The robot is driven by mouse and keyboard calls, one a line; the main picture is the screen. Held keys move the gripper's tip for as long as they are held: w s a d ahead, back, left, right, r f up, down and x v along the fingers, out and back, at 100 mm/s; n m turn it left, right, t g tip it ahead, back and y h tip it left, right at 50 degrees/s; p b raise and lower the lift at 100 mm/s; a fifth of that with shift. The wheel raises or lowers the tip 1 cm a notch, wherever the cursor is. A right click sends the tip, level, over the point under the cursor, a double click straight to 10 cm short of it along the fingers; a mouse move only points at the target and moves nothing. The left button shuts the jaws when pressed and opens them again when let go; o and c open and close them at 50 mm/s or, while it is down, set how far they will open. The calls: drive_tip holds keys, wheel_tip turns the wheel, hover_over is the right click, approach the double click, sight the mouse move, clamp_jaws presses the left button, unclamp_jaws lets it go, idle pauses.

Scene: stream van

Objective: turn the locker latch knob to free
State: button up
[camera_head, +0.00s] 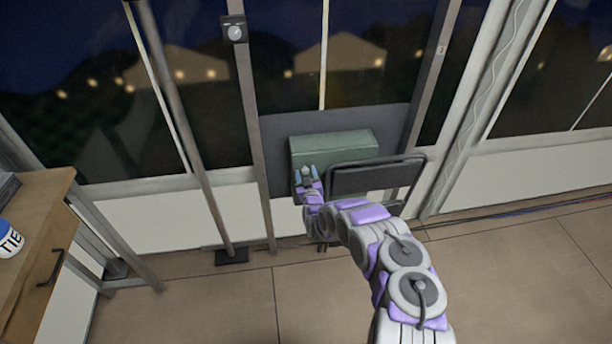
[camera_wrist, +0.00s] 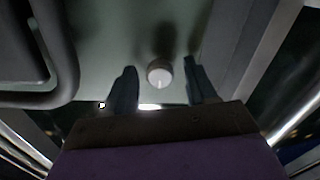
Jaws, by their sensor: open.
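The locker (camera_head: 336,148) is a green box on a dark panel between two metal posts. In the wrist view its pale green face (camera_wrist: 120,40) fills the upper middle. The latch knob (camera_wrist: 159,73) is a round, light grey knob with a pale mark on its front. My gripper (camera_head: 306,172) is at the left part of the locker's front in the head view. In the wrist view my gripper (camera_wrist: 160,80) is open, with one dark finger on each side of the knob. Gaps show between the fingers and the knob. The knob is not clear in the head view.
A dark framed chair-like back (camera_head: 372,178) stands close to the right of my gripper; its dark frame (camera_wrist: 62,75) also shows at the wrist view's left. A dial box (camera_head: 235,31) hangs on a post. A wooden cabinet (camera_head: 35,235) stands left. Floor in front is clear.

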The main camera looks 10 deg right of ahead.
drive_tip(key=shift+c, duration=0.2)
drive_tip(key=c, duration=1)
